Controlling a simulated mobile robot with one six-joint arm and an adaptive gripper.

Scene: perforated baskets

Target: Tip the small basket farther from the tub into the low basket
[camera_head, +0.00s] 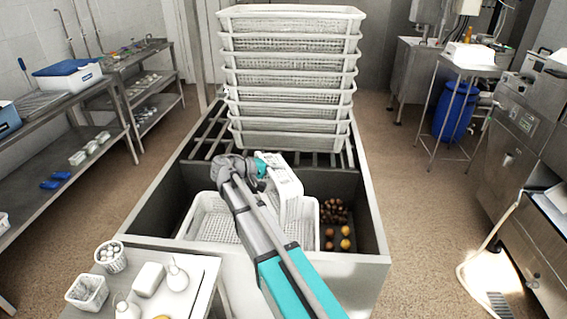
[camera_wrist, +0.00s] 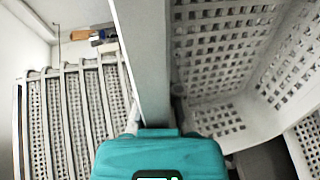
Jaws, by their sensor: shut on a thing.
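My gripper (camera_head: 262,168) is shut on the rim of a white perforated basket (camera_head: 287,186), held tilted above the tub (camera_head: 372,215). In the wrist view, my gripper (camera_wrist: 156,122) grips the rim (camera_wrist: 143,60), with the perforated walls (camera_wrist: 225,50) at the right. Its contents cannot be told. The white low basket (camera_head: 197,222) sits in the tub, partly hidden by my arm and the held basket. On the side table at lower left are a small basket of white round things (camera_head: 122,262) and a second small basket (camera_head: 85,303), farther from the tub.
A tall stack of white baskets (camera_head: 290,83) stands on bars at the tub's far end. Orange balls (camera_head: 345,231) and brown round things (camera_head: 333,210) lie right of the low basket. White bottles (camera_head: 177,277) and a white block (camera_head: 149,279) crowd the side table (camera_head: 204,270).

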